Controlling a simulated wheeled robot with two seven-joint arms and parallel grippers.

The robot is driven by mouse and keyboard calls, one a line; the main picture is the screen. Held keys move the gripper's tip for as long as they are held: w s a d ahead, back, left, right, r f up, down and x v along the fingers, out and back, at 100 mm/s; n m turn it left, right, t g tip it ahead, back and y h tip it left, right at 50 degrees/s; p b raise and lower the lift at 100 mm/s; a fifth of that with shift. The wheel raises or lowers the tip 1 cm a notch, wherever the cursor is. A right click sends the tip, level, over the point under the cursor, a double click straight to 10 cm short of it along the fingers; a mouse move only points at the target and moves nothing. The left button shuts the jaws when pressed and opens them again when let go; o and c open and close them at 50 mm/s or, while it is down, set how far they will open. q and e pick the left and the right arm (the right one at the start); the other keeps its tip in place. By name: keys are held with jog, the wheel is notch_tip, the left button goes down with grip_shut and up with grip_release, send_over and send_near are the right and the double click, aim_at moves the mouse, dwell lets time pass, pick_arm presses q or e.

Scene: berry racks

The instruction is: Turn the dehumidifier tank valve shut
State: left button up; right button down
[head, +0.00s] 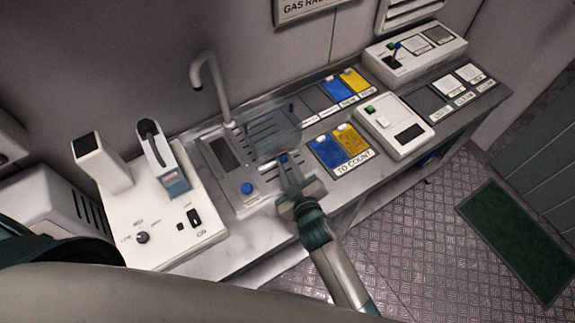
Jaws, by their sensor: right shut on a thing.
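A clear, see-through tank (273,128) is over the metal counter, in front of the bent grey tap. My right gripper (286,166) reaches up from the lower right. It is shut on this small part, and its fingers hide much of it. I cannot tell how far the valve is turned. My left gripper is not in view.
A grey tap (212,82) rises behind. A blue knob (247,188) is on a panel left of my gripper. A white machine (160,218) fills the counter's left. Blue and yellow trays (341,150) and white devices (397,128) stand right. The floor (415,240) at right is clear.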

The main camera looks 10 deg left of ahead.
jog(key=c, duration=1.6)
grip_release()
jog(key=shift+s+d, duration=0.1)
jog(key=b+v, duration=0.4)
jog(key=v, duration=1.3)
jog(key=shift+s, duration=0.15)
jog(key=shift+s, duration=0.1)
